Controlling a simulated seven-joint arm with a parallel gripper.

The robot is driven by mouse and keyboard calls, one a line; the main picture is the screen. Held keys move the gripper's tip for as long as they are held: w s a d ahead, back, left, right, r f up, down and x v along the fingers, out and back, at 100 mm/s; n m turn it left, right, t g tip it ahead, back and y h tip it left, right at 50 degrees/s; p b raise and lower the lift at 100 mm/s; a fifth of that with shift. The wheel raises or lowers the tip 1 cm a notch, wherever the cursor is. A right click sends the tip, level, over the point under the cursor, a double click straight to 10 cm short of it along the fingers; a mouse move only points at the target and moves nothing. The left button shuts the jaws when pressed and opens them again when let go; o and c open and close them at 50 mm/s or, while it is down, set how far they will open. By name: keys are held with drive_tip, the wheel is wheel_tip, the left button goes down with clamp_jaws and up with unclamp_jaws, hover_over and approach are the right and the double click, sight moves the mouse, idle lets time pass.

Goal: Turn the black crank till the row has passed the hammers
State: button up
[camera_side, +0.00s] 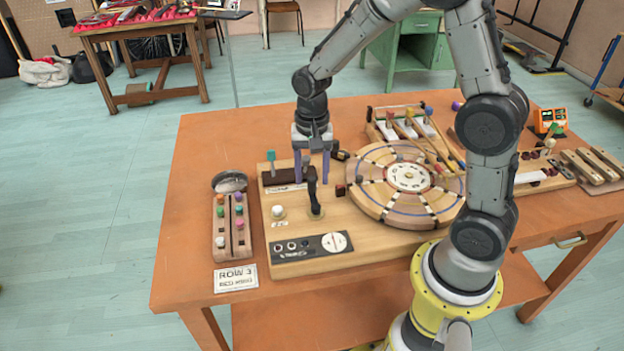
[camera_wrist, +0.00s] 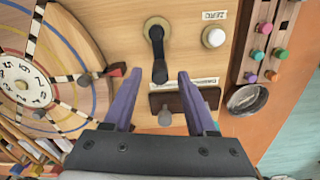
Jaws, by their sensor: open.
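The black crank (camera_side: 315,200) stands on the wooden base board (camera_side: 380,240), left of the round wooden wheel (camera_side: 385,208). It also shows in the wrist view (camera_wrist: 158,55), its handle end toward my gripper. My gripper (camera_side: 312,182) has purple fingers, spread apart, pointing down at the crank's handle. In the wrist view the handle end lies between the fingertips (camera_wrist: 157,77), with a gap on each side; contact is not visible. The wheel (camera_wrist: 60,50) has coloured rings and a white numbered centre. The hammers (camera_side: 410,128) lie at the wheel's far side, partly over its edge.
A dark red pointer block (camera_wrist: 115,70) sits between crank and wheel. A white knob (camera_side: 278,212) and a brown slot plate (camera_side: 279,178) flank the crank. A peg tray (camera_side: 221,240), a metal bowl (camera_side: 229,182) and a "ROW 3" card (camera_side: 235,278) are at left.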

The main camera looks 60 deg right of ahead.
drive_tip(key=shift+f, duration=1.05)
clamp_jaws()
